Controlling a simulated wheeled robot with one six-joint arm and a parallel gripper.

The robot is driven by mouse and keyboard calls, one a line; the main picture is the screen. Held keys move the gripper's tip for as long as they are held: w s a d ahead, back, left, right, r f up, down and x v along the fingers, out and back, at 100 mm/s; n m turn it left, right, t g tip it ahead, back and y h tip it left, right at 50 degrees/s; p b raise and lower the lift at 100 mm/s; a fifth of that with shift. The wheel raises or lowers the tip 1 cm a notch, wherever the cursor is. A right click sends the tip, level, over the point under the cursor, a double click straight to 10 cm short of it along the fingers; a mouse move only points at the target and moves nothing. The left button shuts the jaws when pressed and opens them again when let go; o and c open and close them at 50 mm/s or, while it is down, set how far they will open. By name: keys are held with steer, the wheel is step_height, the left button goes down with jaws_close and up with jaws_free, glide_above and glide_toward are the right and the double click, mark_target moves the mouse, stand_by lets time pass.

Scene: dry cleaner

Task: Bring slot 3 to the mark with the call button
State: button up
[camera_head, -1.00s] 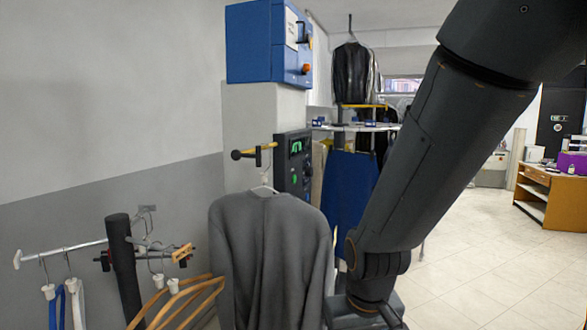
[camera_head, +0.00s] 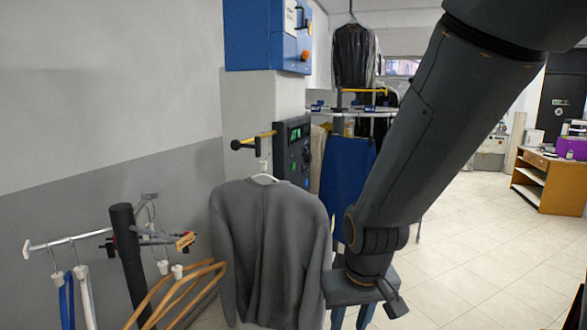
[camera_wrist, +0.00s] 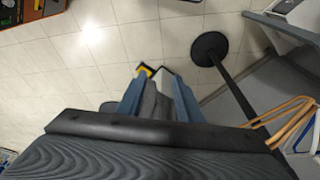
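The black control panel (camera_head: 293,152) is on the side of the pale column, with a small green display (camera_head: 296,133) and green buttons (camera_head: 293,165); its lettering is too small to read. A grey sweater (camera_head: 268,250) hangs on a white hanger below a yellow bar (camera_head: 262,138) with a black end. Slot numbers and a mark cannot be made out. My gripper (camera_head: 388,302) is low, to the right of the sweater and apart from the panel. In the wrist view my gripper (camera_wrist: 155,88) points at the floor, its fingers apart and apparently empty.
A blue box (camera_head: 265,35) is above the panel. Blue trousers (camera_head: 345,185) hang behind my arm. A rack (camera_head: 127,250) with wooden hangers (camera_head: 180,290) stands at left; its round base (camera_wrist: 209,48) shows in the wrist view. Tiled floor at right is clear up to a wooden counter (camera_head: 550,190).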

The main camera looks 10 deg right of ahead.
jaws_close()
stand_by(1.4)
